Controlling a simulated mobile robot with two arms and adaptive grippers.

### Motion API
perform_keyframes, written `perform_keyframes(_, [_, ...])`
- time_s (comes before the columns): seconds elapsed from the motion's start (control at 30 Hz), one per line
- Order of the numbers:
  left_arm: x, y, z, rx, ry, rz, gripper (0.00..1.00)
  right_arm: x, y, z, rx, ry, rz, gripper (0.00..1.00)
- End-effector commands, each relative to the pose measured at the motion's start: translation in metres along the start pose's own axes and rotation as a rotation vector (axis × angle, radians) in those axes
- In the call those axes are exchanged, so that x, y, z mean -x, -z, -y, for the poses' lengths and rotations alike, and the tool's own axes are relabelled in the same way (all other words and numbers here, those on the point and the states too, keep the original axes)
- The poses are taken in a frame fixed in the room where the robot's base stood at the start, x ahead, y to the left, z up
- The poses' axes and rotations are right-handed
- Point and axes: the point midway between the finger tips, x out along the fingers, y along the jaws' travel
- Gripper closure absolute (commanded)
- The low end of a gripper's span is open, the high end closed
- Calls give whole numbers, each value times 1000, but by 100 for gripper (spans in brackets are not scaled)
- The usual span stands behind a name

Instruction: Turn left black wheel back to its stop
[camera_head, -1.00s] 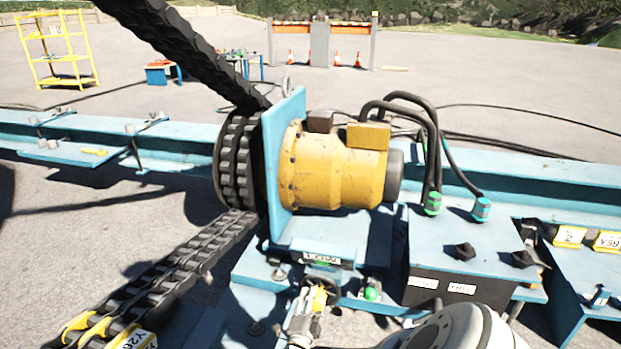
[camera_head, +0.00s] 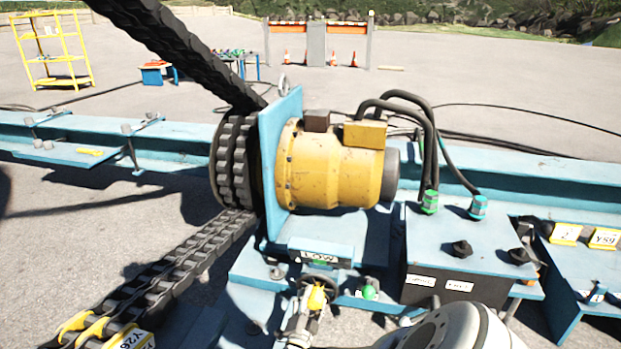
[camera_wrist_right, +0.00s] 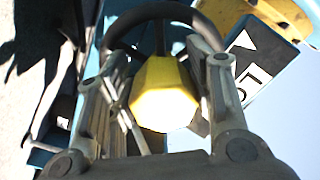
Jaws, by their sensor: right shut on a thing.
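The black wheel (camera_head: 331,283) is a small dark ring on the blue frame, below the yellow motor and a labelled plate. It also shows as a dark arc at the top of the right wrist view (camera_wrist_right: 160,10), with a yellow faceted piece (camera_wrist_right: 163,95) in front of it. My right gripper (camera_head: 312,298) is at the wheel, its fingers on both sides of the yellow piece. In the wrist view the fingertips (camera_wrist_right: 160,50) reach the wheel; the exact contact is partly hidden. My left gripper is out of view.
The yellow motor (camera_head: 330,165) and the chain wheel (camera_head: 235,165) stand behind the wheel. A green button (camera_head: 370,289) is close on the right. A heavy chain (camera_head: 175,265) runs at the left.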

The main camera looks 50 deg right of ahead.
Motion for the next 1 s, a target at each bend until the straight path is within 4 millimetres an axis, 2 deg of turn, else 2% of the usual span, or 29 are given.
perform_keyframes(0.23, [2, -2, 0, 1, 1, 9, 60, 1, -1, -2, 0, -4, 3, 95])
perform_keyframes(0.27, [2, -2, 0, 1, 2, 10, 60, 1, -1, -2, 0, -4, 3, 48])
perform_keyframes(0.4, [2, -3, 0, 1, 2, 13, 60, 1, -1, -1, -1, -3, 2, 33])
perform_keyframes(0.77, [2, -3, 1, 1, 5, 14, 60, 0, 0, 0, -15, -2, 0, 33])
perform_keyframes(1.0, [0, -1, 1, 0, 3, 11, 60, 0, 1, 2, -186, -2, 0, 33])
